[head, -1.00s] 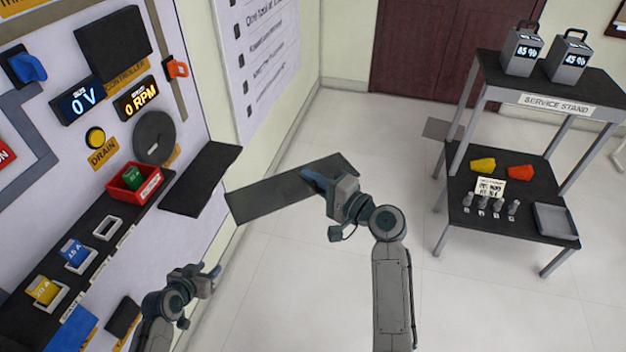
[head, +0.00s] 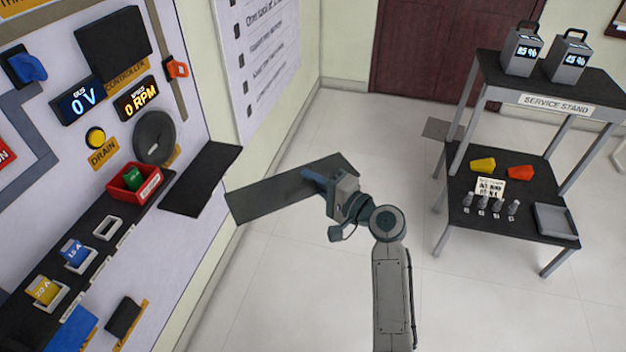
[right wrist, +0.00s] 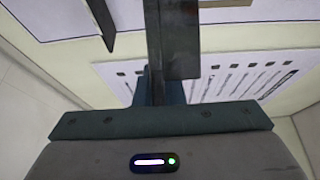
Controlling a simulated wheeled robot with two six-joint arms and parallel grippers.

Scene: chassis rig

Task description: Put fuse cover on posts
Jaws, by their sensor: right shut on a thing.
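A flat dark grey plate, which I take to be the fuse cover (head: 268,191), is held in the air to the right of the wall panel. My right gripper (head: 315,178) is shut on it near its right end. In the right wrist view the cover (right wrist: 180,45) rises nearly edge-on from between the fingers. The black fuse strip (head: 84,232) runs along the panel, with a yellow fuse (head: 42,290), a blue fuse (head: 75,252) and an empty white-framed slot (head: 108,228). I cannot make out the posts. My left gripper is out of view.
A red bin (head: 128,192) with a green fuse stands at the strip's upper end. A black plate (head: 200,180) juts out beside it, apart from the held cover. The service stand (head: 470,219) is at the right. Open floor lies between.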

